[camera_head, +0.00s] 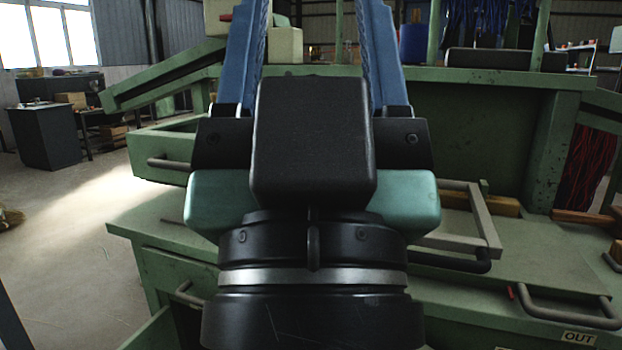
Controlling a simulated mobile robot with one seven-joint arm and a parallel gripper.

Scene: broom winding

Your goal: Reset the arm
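My gripper (317,30) fills the middle of the head view, seen from behind its black and teal body. Its two blue fingers point up and away, spread apart with a wide gap between them. The gripper is open. Nothing is visible between the fingers where they show; their tips run past the top edge of the picture and are hidden. The gripper is in front of a green machine (480,120), and its body covers the middle part of that machine.
The green machine has a lower deck (530,270) with a dark handle (570,310) at the right. A pale rectangular frame (486,225) lies on the deck. Red bristles (592,165) show at far right. Dark cabinets (45,135) stand at far left, with open floor (70,240) before them.

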